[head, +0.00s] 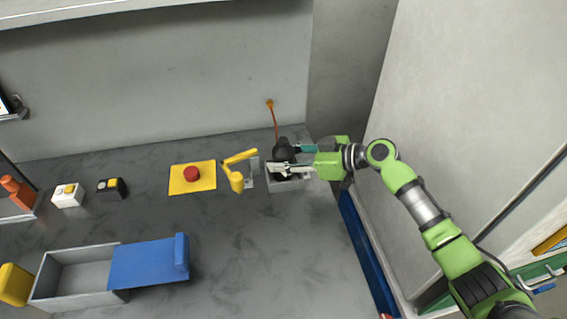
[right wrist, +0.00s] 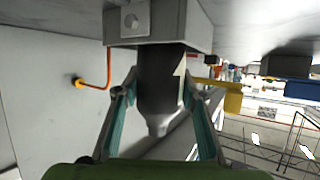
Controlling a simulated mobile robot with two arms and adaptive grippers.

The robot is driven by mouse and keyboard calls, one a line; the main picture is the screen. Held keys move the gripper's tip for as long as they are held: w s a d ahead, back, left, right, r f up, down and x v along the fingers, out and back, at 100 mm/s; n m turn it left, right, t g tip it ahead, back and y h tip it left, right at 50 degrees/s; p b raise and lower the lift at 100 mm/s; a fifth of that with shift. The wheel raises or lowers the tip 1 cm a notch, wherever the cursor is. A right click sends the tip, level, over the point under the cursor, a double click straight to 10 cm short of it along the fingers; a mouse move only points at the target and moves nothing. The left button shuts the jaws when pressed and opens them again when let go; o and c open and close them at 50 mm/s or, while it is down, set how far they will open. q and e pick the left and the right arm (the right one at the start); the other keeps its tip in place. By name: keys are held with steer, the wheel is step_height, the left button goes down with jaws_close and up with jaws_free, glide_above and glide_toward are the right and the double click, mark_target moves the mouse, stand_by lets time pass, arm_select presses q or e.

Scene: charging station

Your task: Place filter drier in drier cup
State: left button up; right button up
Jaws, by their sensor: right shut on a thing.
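The filter drier (head: 284,149) is a black rounded body with a narrow neck, at the back right of the counter in the head view. My right gripper (head: 290,158) comes in from the right, shut around it. In the right wrist view the filter drier (right wrist: 160,90) stands between the teal fingers of my gripper (right wrist: 160,86). Its wide end meets a grey block, the drier cup (right wrist: 195,30), which shows as a grey box in the head view (head: 287,185). The wide end seems to be at or inside the cup; the depth is hidden. My left gripper is out of view.
A yellow lever (head: 238,170) stands close left of the cup. Further left are a red button on a yellow plate (head: 206,184) and small switches (head: 111,188). A grey bin with a blue lid (head: 150,264) lies at front left. An orange cable (head: 273,120) runs behind. The front middle counter is clear.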

steer(key=shift+f, duration=0.2)
steer(key=shift+f, duration=0.15)
steer(key=o, duration=1.2)
steer(key=shift+o, duration=0.2)
steer(key=shift+d+r, duration=0.25)
steer(key=v, duration=1.1)
steer(key=shift+s+d, duration=0.2)
